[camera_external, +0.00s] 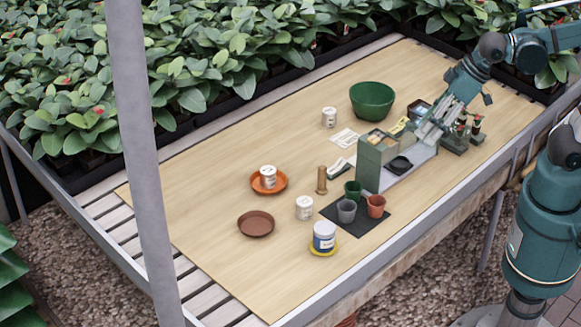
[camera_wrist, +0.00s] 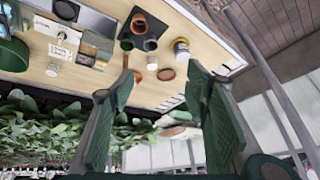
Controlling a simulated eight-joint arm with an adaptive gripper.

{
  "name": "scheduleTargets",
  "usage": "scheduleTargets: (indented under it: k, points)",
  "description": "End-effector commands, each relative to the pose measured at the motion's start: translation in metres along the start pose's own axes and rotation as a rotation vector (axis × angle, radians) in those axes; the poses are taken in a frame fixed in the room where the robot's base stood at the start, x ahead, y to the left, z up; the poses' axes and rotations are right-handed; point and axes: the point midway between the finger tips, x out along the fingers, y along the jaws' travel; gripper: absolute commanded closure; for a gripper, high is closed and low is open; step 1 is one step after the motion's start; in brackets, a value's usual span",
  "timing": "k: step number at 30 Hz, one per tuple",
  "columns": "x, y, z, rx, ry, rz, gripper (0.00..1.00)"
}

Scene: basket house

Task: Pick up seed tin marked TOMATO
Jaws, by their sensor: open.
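Several small pale tins stand on the table, and their lettering is too small to read, so I cannot tell which is marked TOMATO. One white tin (camera_external: 329,118) stands at the back, left of the green bowl. Another white tin (camera_external: 268,177) stands on an orange saucer (camera_external: 284,184). A third white tin (camera_external: 304,208) stands directly on the table towards the front. My gripper (camera_external: 428,132) is over the right part of the table, well away from these tins. In the wrist view my gripper (camera_wrist: 162,72) is open, with nothing between its fingers.
A grey-green caddy (camera_external: 369,170) stands below and left of my gripper. Small pots (camera_external: 376,206) sit on a dark mat, near a blue-and-white can (camera_external: 324,236) and a brass cylinder (camera_external: 321,180). A green bowl (camera_external: 372,100) stands behind. The table's left part is mostly clear.

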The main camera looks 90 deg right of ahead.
Motion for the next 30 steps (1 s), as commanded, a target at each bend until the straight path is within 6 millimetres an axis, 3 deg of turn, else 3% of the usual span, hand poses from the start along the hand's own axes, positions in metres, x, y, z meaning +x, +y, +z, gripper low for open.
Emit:
scheduleTargets:
  k: [17,30]
  points:
    - [0.043,-0.003,-0.061,0.290,-0.103,0.042,0.53]
    - [0.091,-0.003,-0.100,0.510,-0.174,0.093,0.53]
